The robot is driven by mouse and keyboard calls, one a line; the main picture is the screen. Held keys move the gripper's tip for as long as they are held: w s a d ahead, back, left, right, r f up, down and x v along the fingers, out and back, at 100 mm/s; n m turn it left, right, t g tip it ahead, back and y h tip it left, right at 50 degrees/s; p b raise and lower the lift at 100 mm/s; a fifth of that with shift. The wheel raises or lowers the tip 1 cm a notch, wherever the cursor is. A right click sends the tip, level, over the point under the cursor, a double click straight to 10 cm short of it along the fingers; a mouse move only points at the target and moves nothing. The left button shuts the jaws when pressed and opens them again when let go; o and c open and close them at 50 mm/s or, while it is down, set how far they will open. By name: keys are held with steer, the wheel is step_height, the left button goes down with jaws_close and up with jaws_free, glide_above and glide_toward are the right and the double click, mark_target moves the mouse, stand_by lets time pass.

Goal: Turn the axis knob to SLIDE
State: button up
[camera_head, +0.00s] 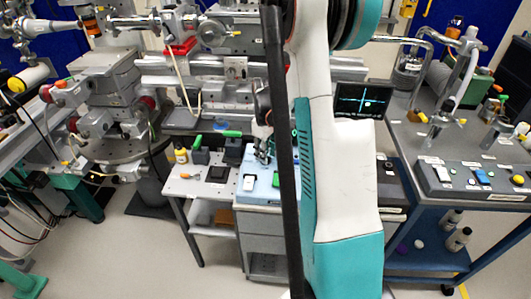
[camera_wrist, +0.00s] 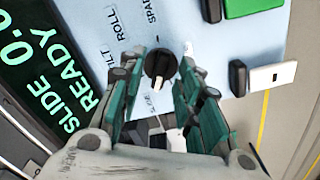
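The axis knob (camera_wrist: 160,63) is a round black knob on a pale blue panel (camera_wrist: 105,20), in the upper middle of the wrist view. Its pale pointer mark faces down the picture, towards the small SLIDE label (camera_wrist: 154,100). TILT, ROLL and SPARE labels stand around its other sides. The dark display (camera_wrist: 40,70) at the left reads "SLIDE 0.0" and "READY" in green, partly cut off. My gripper (camera_wrist: 157,78) is open, with one green-padded finger on each side of the knob and gaps showing between. In the head view my arm hides the knob.
A green block (camera_wrist: 250,6) and a white switch (camera_wrist: 272,76) sit on the panel right of the knob. In the head view, the small grey table (camera_head: 185,187) with tools stands left of the blue panel box (camera_head: 262,187). A monitor (camera_head: 362,101) stands behind my arm.

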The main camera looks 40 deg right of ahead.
step_height(320, 180, up, 12)
steer(key=shift+f, duration=0.15)
stand_by(0.5)
